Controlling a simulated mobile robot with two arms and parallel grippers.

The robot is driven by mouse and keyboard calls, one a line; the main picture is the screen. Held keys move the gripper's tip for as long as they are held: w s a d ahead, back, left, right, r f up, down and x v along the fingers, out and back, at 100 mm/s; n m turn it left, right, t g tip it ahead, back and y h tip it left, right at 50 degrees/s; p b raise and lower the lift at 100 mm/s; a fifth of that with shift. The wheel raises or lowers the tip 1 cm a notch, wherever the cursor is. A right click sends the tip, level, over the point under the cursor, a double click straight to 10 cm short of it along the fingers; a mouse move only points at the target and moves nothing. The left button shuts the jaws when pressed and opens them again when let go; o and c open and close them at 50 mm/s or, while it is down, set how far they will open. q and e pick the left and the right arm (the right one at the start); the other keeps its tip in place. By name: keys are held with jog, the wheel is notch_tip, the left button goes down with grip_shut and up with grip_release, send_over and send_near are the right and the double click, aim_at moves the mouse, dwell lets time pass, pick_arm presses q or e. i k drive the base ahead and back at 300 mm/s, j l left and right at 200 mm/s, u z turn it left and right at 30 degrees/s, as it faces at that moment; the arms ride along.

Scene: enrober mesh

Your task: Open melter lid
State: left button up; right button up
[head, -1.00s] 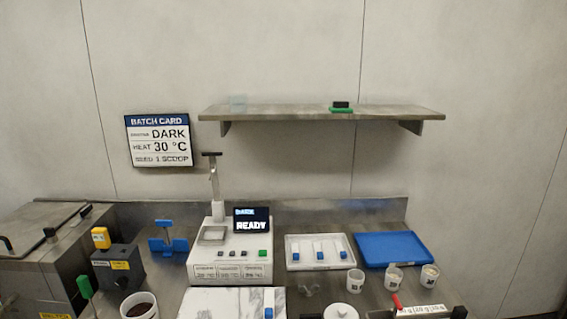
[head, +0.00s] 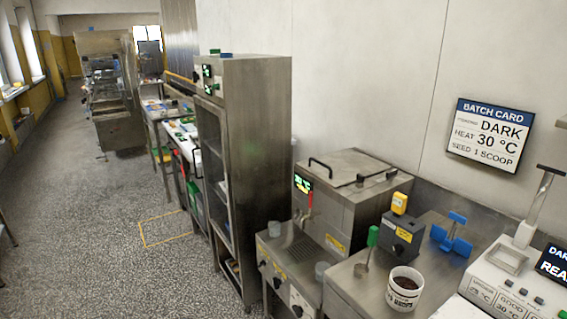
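The melter (head: 325,210) is a stainless steel box right of the tall steel cabinet, with a small green-lit display on its front left. Its lid (head: 350,165) lies flat and shut on top. A black bar handle (head: 321,164) shows at the lid's left and another black handle (head: 380,175) toward its right front. A thin red-handled lever (head: 310,203) stands at the melter's front. Neither of my grippers shows in the head view.
A tall steel cabinet (head: 255,150) stands left of the melter. On the counter to the right are a black box with a yellow top (head: 402,240), a cup of dark pieces (head: 404,288), a blue stand (head: 453,238) and a white scale (head: 510,280). Open floor (head: 90,230) lies left.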

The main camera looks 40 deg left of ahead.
aim_at(338, 169)
jog(key=u, duration=0.95)
jog(key=i+j+z, duration=0.25)
jog(key=i+j, duration=0.2)
jog(key=j, duration=0.1)
